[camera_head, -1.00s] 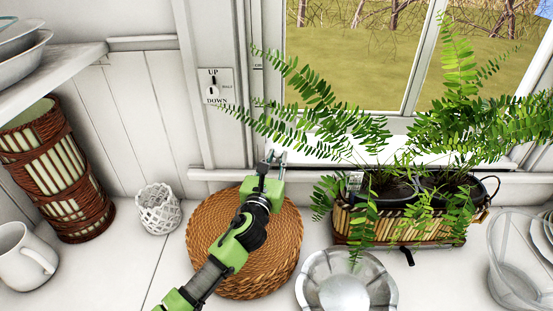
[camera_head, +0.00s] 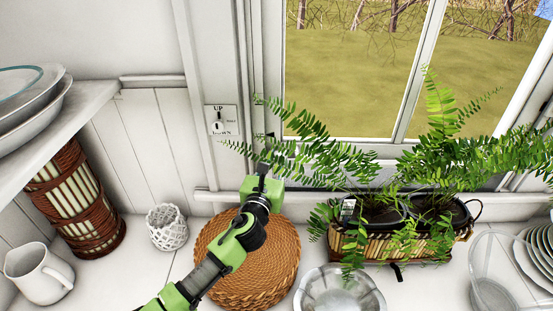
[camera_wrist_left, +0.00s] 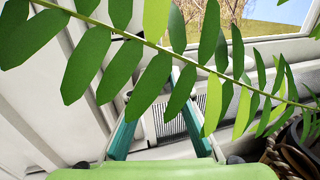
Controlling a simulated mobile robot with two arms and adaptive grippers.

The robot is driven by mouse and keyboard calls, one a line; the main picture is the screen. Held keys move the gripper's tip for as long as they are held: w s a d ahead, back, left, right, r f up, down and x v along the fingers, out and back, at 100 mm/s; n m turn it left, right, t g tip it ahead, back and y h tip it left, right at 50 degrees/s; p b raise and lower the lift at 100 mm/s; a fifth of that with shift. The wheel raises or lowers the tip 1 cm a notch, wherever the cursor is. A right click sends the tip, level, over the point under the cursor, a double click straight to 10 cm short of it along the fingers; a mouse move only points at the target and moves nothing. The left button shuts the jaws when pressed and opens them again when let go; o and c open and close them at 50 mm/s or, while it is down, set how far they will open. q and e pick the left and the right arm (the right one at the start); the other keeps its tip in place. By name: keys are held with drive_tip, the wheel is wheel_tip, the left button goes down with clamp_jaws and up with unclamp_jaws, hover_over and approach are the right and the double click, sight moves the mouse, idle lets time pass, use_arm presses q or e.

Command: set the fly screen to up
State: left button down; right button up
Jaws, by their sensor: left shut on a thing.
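The switch plate (camera_head: 222,121), marked UP and DOWN, is on the white wall left of the window. Its setting is too small to read surely. My left gripper (camera_head: 267,152) is right of and below the plate, at the window's lower left corner, partly behind fern leaves. In the left wrist view, its teal fingers (camera_wrist_left: 163,90) stand a little apart behind a fern frond. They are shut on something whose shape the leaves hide. I cannot make out the fly screen for sure. My right gripper is not in view.
The fern (camera_head: 440,165) in a basket planter (camera_head: 390,247) reaches across the window and my gripper. A shelf (camera_head: 85,105) juts out at left.

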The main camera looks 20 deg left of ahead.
use_arm(q)
drive_tip(key=shift+r, duration=0.3)
drive_tip(key=c, duration=1.8)
unclamp_jaws()
drive_tip(key=shift+c, duration=0.2)
drive_tip(key=shift+f, duration=0.15)
drive_tip(key=shift+s+f, duration=0.1)
drive_tip(key=shift+s, duration=0.3)
drive_tip(key=s, duration=1.1)
drive_tip(key=shift+d, duration=0.3)
drive_tip(key=shift+s, duration=0.15)
